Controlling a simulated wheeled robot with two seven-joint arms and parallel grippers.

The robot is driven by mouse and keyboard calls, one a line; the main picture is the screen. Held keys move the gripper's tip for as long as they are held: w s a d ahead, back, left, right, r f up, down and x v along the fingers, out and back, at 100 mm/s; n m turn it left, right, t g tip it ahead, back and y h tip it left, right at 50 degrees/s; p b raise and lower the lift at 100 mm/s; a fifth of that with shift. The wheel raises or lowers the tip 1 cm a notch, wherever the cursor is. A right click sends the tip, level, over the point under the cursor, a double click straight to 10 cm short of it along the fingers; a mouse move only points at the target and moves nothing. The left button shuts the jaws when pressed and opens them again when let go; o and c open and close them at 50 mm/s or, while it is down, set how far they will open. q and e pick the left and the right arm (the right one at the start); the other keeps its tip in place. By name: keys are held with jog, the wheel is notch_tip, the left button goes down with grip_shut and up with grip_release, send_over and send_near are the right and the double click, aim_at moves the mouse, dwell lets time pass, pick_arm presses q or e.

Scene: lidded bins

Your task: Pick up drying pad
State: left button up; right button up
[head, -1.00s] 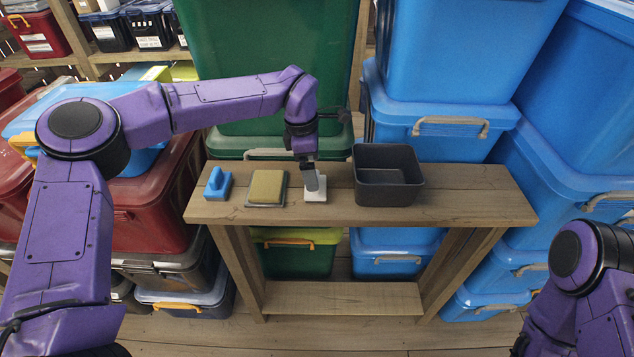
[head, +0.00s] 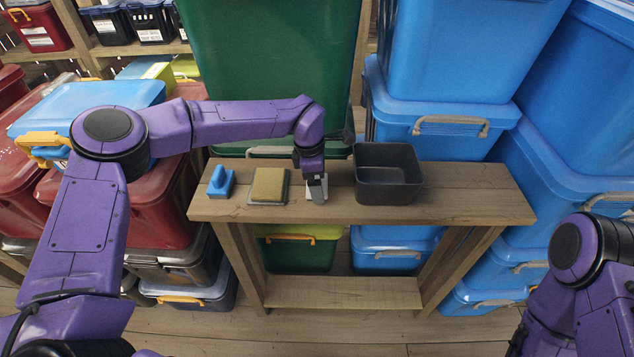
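A small white square block (head: 309,187) lies on the wooden bench, mostly hidden behind my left gripper. My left gripper (head: 317,194) points down at it; I cannot tell whether its fingers are around the block or touching it. An olive-tan pad (head: 269,185) on a thin grey base lies just left of the gripper. A blue block with a raised handle (head: 220,182) stands further left. I cannot tell for sure which of these is the drying pad. My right arm shows at the lower right, but its gripper is out of view.
A dark open-topped bin (head: 388,180) stands close to the right of my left gripper. The wooden bench (head: 470,195) is clear on its right side. Stacked green bins (head: 270,60) and blue lidded bins (head: 430,150) rise right behind the bench.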

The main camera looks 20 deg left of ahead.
pick_arm(q)
notch_tip(320, 180, up, 3)
jog(key=shift+w+f+b, duration=0.1)
jog(key=shift+b, duration=0.25)
jog(key=s+a+r+b, duration=0.1)
jog(key=s+r+b, duration=0.3)
jog(key=s+r, duration=0.6)
jog(key=s, duration=0.4)
jog(key=shift+a, duration=0.4)
